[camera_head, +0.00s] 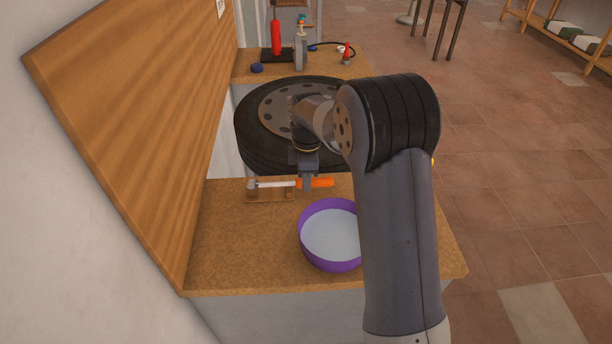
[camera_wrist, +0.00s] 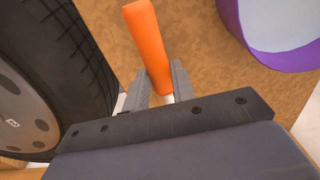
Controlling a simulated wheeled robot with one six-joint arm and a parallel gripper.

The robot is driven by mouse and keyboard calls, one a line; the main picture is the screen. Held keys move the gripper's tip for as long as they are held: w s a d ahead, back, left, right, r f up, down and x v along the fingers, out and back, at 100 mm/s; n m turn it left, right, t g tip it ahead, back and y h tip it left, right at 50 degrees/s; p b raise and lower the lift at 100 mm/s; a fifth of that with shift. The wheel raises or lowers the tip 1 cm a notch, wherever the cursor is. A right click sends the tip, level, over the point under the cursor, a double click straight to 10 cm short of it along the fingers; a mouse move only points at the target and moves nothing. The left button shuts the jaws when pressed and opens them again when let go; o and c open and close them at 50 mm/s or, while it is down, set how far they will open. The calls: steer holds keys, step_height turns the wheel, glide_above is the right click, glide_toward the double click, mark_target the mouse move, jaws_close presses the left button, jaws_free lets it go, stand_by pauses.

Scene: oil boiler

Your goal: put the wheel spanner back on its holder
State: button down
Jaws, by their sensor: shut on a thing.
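The wheel spanner has an orange handle (camera_head: 318,183) and a light metal shaft (camera_head: 276,184) that reaches left. My gripper (camera_head: 307,186) is shut on the spanner near where handle and shaft meet. In the wrist view the orange handle (camera_wrist: 148,45) stands out between the two fingers (camera_wrist: 160,90). The spanner lies roughly level across the head view. Its left end is at a small wooden holder (camera_head: 268,196) on the bench. I cannot tell whether the spanner touches the holder or is just above it.
A purple bowl (camera_head: 304,243) with a pale inside stands on the bench (camera_head: 240,255) in front of the spanner. A tyre (camera_head: 262,152) on a rim is close behind my gripper. A wooden wall panel (camera_head: 140,110) bounds the left. Red tools (camera_head: 276,38) stand on the far bench.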

steer(key=shift+f+b, duration=0.3)
steer(key=shift+f, duration=0.25)
steer(key=c, duration=1.1)
jaws_free()
step_height(320, 180, up, 11)
steer(key=shift+d+f, duration=0.1)
steer(key=shift+f, duration=0.05)
step_height(320, 180, down, 11)
steer(key=shift+r, duration=0.2)
steer(key=shift+r+p, duration=0.45)
steer(key=shift+r, duration=0.2)
